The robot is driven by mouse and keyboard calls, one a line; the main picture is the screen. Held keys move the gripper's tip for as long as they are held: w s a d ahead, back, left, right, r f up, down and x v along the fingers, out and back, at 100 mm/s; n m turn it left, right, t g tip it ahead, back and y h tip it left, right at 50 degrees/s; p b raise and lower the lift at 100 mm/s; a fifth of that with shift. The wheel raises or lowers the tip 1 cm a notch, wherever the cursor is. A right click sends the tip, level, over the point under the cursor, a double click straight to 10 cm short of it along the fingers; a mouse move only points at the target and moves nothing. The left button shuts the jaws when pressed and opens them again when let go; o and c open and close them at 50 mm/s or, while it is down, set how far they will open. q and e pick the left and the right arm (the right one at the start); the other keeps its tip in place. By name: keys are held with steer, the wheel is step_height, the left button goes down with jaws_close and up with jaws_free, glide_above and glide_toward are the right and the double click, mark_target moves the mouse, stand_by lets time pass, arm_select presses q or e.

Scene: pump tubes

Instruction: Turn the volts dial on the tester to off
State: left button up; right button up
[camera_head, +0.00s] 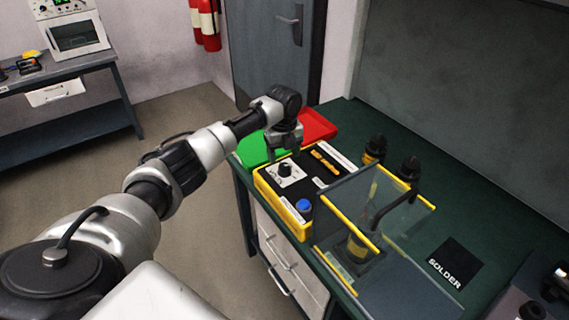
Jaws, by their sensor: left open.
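The tester (276,193) is a yellow box with a dark top, near the left end of the green-topped bench. Its volts dial (285,170) is a black knob on a white plate; its pointer setting is too small to read. A blue button (303,206) sits nearer the front of the tester. My left gripper (288,150) is open and empty, pointing down just above and behind the dial, apparently apart from it. My right gripper is not in view.
A clear shield with yellow edges (348,238) stands right of the tester. Green (262,150) and red (318,124) trays lie behind it. Two black-topped parts (408,168) stand at the back. A black SOLDER mat (455,263) lies at the right.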

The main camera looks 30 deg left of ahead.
mark_target(284, 165)
arm_select(q)
steer(key=f, duration=0.4)
steer(key=shift+w+f, duration=0.25)
steer(key=shift+f, duration=0.05)
steer(key=shift+s+f, duration=0.1)
steer(key=shift+f, duration=0.45)
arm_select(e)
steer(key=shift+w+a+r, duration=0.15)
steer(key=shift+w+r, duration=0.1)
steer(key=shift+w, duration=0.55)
arm_select(q)
steer(key=c, duration=0.9)
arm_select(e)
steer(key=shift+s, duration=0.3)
